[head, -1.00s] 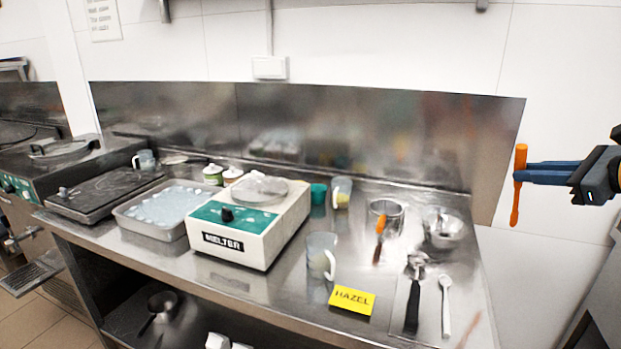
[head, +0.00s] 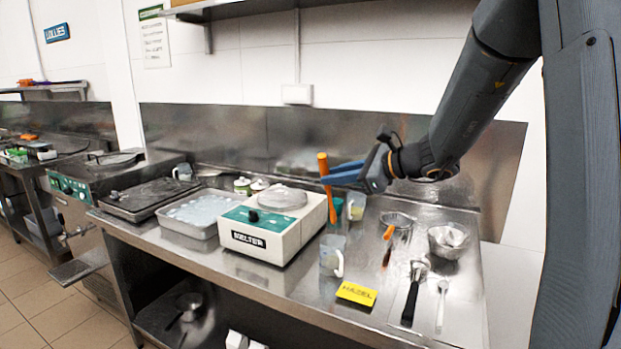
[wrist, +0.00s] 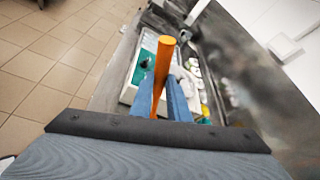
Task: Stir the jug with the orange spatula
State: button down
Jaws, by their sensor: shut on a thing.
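My gripper (head: 334,178) is shut on the orange spatula (head: 327,187), held upright with its lower end pointing down. The spatula is in the air near the right end of the white-and-green melter in the head view. In the wrist view, the spatula (wrist: 163,70) stands between the blue fingers of my gripper (wrist: 160,98), and its lower end is hidden. A clear jug (head: 330,257) stands on the steel counter behind and left of the yellow HAZEL card (head: 356,293), below the spatula in the picture. Another jug (head: 356,206) with yellowish contents stands farther back.
The melter (head: 262,240) stands left of the clear jug. A teal cup (head: 336,206) is behind. Right are a strainer (head: 398,222) with an orange-handled tool (head: 387,246), a metal bowl (head: 449,240), a black-handled scoop (head: 411,300) and a white spoon (head: 441,305). A steel backsplash (head: 240,140) runs behind.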

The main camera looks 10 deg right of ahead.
jog(key=shift+s+a+f+b, duration=1.45)
jog(key=shift+s+f, duration=0.25)
jog(key=shift+f, duration=0.75)
jog(key=w+d+f+b, duration=0.2)
jog(key=w+f+b, duration=0.1)
jog(key=f+b, duration=0.5)
jog(key=shift+w+d+f, duration=0.15)
jog(key=shift+d+f, duration=0.1)
jog(key=shift+f, duration=0.45)
jog(key=shift+a, duration=0.1)
